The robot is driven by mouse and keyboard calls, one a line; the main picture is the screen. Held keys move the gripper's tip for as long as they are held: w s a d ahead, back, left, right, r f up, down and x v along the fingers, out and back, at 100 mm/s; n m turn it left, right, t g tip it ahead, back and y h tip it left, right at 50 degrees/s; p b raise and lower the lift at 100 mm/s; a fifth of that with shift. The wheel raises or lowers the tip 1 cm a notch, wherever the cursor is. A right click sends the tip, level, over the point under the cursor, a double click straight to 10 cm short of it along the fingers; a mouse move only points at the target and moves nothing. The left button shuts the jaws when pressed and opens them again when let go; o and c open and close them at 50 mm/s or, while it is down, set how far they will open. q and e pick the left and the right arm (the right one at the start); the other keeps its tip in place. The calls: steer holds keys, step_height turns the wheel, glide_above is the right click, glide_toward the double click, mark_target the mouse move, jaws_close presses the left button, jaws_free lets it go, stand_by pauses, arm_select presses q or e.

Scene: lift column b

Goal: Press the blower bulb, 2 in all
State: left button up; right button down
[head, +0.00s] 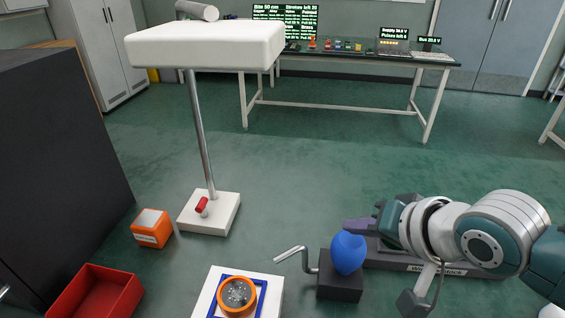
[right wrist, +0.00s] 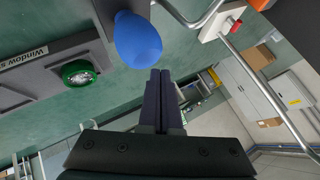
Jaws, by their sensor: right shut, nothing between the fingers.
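The blower bulb (head: 348,252) is a smooth blue egg shape on a dark block (head: 340,287), at the lower middle right of the head view. In the right wrist view the bulb (right wrist: 137,40) shows just left of the fingertips, looking full and undented. My right gripper (head: 358,225) is shut and empty, its dark purple fingers just beyond the bulb's top in the head view. The right wrist view shows the two fingers (right wrist: 160,76) closed together. I cannot tell whether they touch the bulb. My left gripper is out of view.
A bent metal crank (head: 291,252) sticks out left of the block. An orange-rimmed dish (head: 238,294) sits on a white board. An orange box (head: 151,229), a red tray (head: 97,295) and a white-topped column stand left. A green-ringed part (right wrist: 78,73) shows in the wrist view.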

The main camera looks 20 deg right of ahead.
stand_by(0.6)
steer(key=shift+f, duration=0.2)
steer(key=shift+f, duration=0.25)
stand_by(0.4)
steer(key=shift+f+b, duration=0.75)
steer(key=shift+f, duration=0.05)
stand_by(0.4)
stand_by(0.4)
steer(key=shift+r+p, duration=0.45)
steer(key=shift+p, duration=0.05)
steer(key=shift+r+p, duration=0.75)
steer(key=shift+p, duration=0.15)
